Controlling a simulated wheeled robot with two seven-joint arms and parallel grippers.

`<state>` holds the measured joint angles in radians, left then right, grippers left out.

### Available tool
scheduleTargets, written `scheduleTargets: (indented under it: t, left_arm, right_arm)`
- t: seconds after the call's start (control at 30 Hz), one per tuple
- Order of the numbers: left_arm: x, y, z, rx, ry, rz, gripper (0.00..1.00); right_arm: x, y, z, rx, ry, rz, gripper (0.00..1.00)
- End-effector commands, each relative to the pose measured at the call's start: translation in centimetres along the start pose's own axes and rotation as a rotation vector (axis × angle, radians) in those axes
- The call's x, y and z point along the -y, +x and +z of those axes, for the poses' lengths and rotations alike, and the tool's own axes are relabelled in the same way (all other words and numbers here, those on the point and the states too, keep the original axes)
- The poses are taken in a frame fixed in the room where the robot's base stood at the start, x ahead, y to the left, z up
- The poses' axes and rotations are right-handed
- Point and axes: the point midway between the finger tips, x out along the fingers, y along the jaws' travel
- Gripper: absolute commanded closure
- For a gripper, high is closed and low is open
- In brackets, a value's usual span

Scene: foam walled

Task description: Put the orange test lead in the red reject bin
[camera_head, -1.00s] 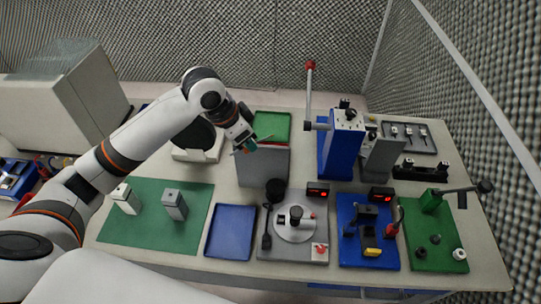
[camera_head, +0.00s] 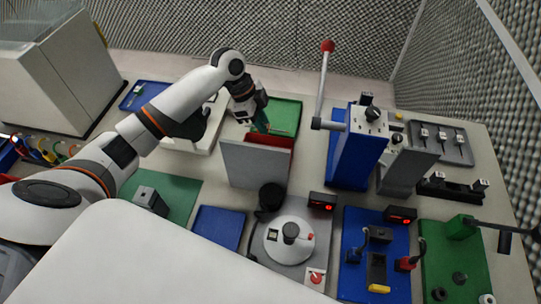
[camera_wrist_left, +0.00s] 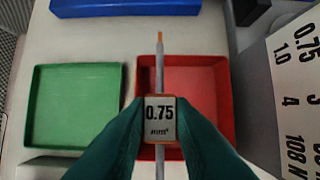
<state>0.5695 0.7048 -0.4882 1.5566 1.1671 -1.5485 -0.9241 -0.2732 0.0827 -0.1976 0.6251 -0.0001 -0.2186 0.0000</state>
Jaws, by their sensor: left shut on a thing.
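My left gripper (camera_head: 260,128) is over the bins behind a grey upright panel. In the left wrist view its green fingers (camera_wrist_left: 160,135) are shut on the orange test lead (camera_wrist_left: 159,82). The lead shows a pale label reading 0.75 with an orange rim, and a thin grey shaft with an orange tip. It overlaps the left part of the red reject bin (camera_wrist_left: 232,110), whose visible floor is empty. In the head view only a strip of the red bin (camera_head: 272,139) shows above the panel. My right gripper is out of view.
A green bin (camera_head: 290,118) adjoins the red one; it looks empty in the wrist view (camera_wrist_left: 80,105). The grey panel (camera_head: 253,165) stands in front. A blue press with a red-knobbed lever (camera_head: 345,150) rises to the right. Coloured leads (camera_head: 45,152) lie at far left.

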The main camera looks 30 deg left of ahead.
Motion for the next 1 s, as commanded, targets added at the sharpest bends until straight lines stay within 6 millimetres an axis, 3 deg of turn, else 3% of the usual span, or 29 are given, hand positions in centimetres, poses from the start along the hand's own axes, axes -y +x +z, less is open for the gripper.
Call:
scheduleTargets:
  t: [0.3, 0.7, 1.0]
  left_arm:
    - [0.1, 4.9, -2.1, -0.001, -0.003, -0.003, 1.00]
    - [0.1, 9.1, -3.8, -0.001, -0.003, -0.002, 1.00]
    - [0.1, 9.4, -4.0, -0.002, -0.002, 0.000, 1.00]
  right_arm:
    - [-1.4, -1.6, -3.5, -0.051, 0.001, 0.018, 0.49]
    - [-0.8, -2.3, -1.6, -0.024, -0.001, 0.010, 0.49]
    - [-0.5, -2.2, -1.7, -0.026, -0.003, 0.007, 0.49]
